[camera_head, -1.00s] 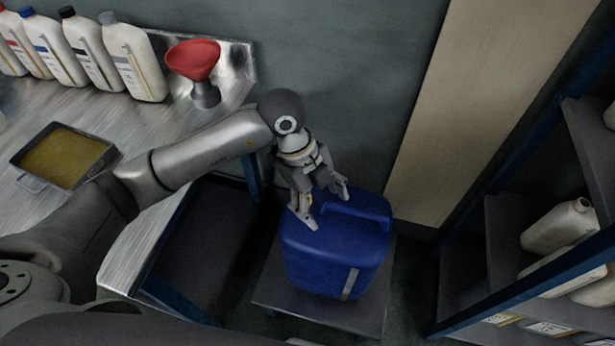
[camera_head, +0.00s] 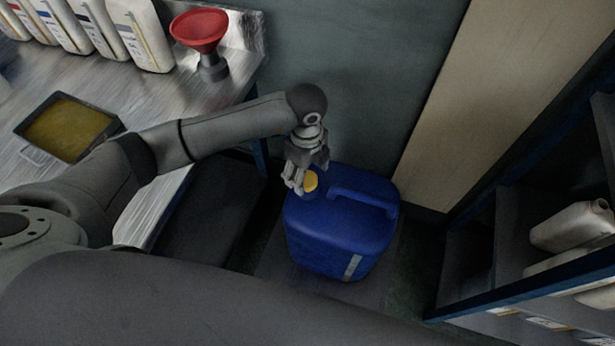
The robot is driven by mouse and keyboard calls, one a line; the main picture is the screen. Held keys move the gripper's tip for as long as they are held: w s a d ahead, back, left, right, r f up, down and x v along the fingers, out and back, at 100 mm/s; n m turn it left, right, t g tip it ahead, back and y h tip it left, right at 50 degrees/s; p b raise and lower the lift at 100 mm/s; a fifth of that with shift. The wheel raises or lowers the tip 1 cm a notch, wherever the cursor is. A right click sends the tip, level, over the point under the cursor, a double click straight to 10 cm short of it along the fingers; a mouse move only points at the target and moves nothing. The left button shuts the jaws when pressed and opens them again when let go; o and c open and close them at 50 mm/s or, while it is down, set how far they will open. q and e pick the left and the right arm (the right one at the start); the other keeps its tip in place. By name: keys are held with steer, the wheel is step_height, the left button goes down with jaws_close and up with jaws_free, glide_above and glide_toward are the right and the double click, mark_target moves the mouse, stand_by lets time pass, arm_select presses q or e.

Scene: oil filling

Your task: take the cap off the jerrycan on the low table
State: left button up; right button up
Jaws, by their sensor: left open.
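The blue jerrycan (camera_head: 340,236) stands upright on the low dark table (camera_head: 375,290) between the metal bench and the shelf. Its moulded handle faces up, with a grey-white strip on its front side. The yellow cap (camera_head: 310,181) shows at the can's upper left. My left gripper (camera_head: 297,184) comes in from the left and is open, with its fingers close beside the cap on its left. I cannot tell whether the fingers touch the cap. My right gripper is not in view.
A metal bench (camera_head: 160,85) at the left bears a tray (camera_head: 66,127) of yellowish liquid, a red funnel (camera_head: 200,31) on a stand and several white bottles. A shelf (camera_head: 480,285) with white containers (camera_head: 572,227) stands at the right. A wall is close behind the can.

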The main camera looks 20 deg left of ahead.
arm_select(q)
steer(key=shift+f, duration=0.85)
steer(key=shift+c, duration=1.8)
steer(key=c, duration=0.4)
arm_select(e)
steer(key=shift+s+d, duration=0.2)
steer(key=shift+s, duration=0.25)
arm_select(q)
steer(key=shift+r, duration=0.15)
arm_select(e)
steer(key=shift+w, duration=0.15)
